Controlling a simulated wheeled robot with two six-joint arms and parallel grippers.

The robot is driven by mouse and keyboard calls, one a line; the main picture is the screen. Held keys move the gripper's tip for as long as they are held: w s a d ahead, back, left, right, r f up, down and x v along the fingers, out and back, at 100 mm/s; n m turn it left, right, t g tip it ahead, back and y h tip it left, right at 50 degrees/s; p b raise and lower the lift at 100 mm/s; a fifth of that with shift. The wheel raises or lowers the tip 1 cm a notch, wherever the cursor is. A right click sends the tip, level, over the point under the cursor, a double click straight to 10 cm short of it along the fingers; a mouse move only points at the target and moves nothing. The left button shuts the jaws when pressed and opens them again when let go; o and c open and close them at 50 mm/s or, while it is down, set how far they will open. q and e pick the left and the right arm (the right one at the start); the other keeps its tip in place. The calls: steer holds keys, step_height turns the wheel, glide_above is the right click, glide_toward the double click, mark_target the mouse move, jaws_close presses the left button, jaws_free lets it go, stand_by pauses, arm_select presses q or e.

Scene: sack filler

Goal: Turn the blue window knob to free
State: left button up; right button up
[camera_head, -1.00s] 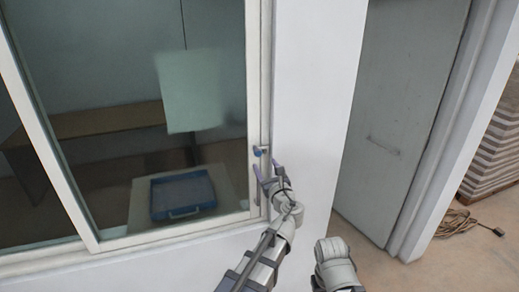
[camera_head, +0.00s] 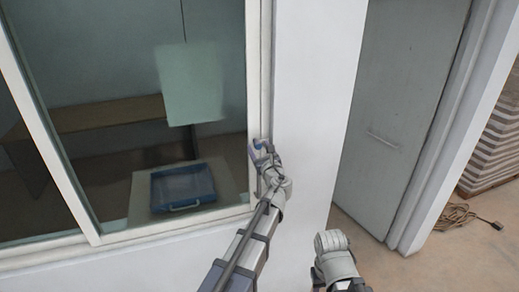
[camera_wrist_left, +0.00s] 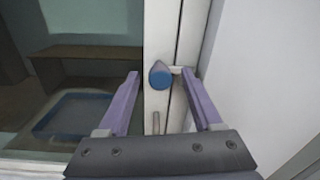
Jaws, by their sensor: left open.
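The blue window knob (camera_wrist_left: 160,75) sits on the white window frame (camera_wrist_left: 157,20) in the left wrist view. In the head view the knob (camera_head: 259,142) shows small on the frame's right upright, partly covered by my gripper. My left gripper (camera_wrist_left: 161,82) is open, with one purple finger on each side of the knob. Gaps show between the knob and both fingers. In the head view the left gripper (camera_head: 264,152) is at the knob. My right arm shows at the bottom of the head view, but its gripper's fingers are not in view.
A window pane shows a blue tray (camera_head: 183,188) and a brown bench (camera_head: 108,114) behind it. A white wall (camera_head: 312,100) stands right of the knob. Farther right are a grey door (camera_head: 398,110), a coiled cable (camera_head: 455,218) and stacked sheets (camera_head: 495,150).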

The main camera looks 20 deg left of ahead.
arm_select(q)
jaws_close()
stand_by(0.3)
steer(key=shift+n, duration=0.3)
steer(key=n, duration=0.3)
steer(key=shift+f+n, duration=0.1)
steer(key=shift+n, duration=0.3)
steer(key=n+b, duration=0.1)
steer(key=n, duration=0.3)
steer(key=shift+n+y, duration=0.3)
steer(key=n, duration=0.4)
steer(key=shift+n, duration=0.3)
steer(key=shift+n+y, duration=0.3)
steer(key=shift+n, duration=2.1)
jaws_free()
